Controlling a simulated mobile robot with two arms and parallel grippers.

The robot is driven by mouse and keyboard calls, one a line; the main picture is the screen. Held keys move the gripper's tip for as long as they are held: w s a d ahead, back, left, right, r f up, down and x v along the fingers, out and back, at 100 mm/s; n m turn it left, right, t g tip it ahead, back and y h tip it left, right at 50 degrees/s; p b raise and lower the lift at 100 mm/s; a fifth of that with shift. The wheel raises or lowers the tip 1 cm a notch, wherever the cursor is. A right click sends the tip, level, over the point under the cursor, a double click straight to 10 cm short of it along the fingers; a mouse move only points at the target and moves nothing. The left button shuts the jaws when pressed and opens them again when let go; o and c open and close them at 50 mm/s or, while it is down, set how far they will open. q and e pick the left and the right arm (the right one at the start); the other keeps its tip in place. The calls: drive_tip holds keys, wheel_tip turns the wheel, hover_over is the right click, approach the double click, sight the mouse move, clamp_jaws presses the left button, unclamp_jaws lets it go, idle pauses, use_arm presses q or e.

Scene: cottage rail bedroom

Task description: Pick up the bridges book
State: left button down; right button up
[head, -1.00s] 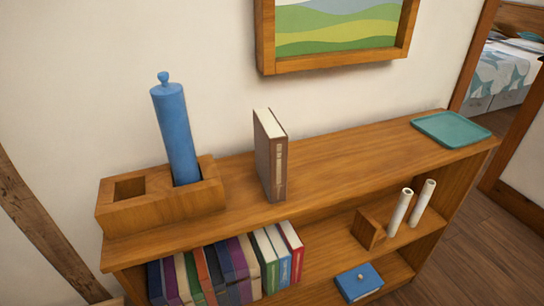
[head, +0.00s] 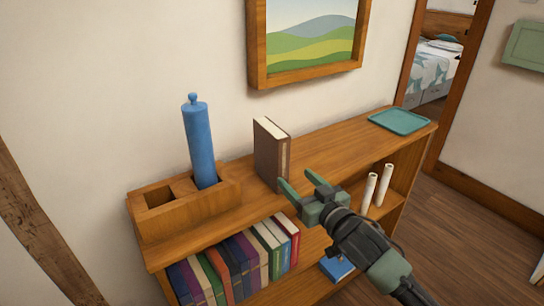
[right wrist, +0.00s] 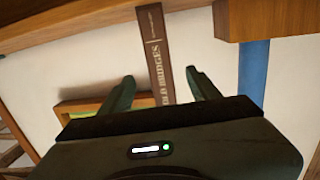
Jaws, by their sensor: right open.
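The brown bridges book (head: 268,160) stands upright on top of the wooden shelf unit (head: 345,137). In the right wrist view its brown spine (right wrist: 155,55) reads "OLD BRIDGES". My right gripper (head: 296,180) is open and empty, in front of the book and to its right in the head view. In the right wrist view, the spine shows between the two spread fingers (right wrist: 160,76), beyond their tips. I see no clear contact with the book. My left gripper is not in view.
A wooden holder (head: 155,222) with a blue cylinder (head: 200,150) stands left of the book. A teal tray (head: 400,121) lies at the shelf's right end. Several books (head: 225,270) fill the lower shelf, with two white cylinders (head: 369,192) further right. The top between book and tray is clear.

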sight(284, 159)
drive_tip(key=w, duration=0.1)
drive_tip(key=w+r, duration=0.1)
drive_tip(key=w, duration=0.1)
drive_tip(key=shift+w+a+r+y, duration=0.25)
drive_tip(key=shift+y, duration=0.15)
drive_tip(key=shift+w+a+r+p, duration=0.1)
drive_tip(key=shift+w+a+p, duration=0.25)
drive_tip(key=shift+a, duration=0.25)
drive_tip(key=p+x, duration=0.1)
drive_tip(key=x, duration=0.4)
drive_tip(key=shift+s+a, duration=0.1)
drive_tip(key=shift+a, duration=0.05)
clamp_jaws()
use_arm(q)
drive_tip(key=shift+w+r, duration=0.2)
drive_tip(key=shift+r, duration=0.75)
use_arm(e)
drive_tip(key=shift+r, duration=0.15)
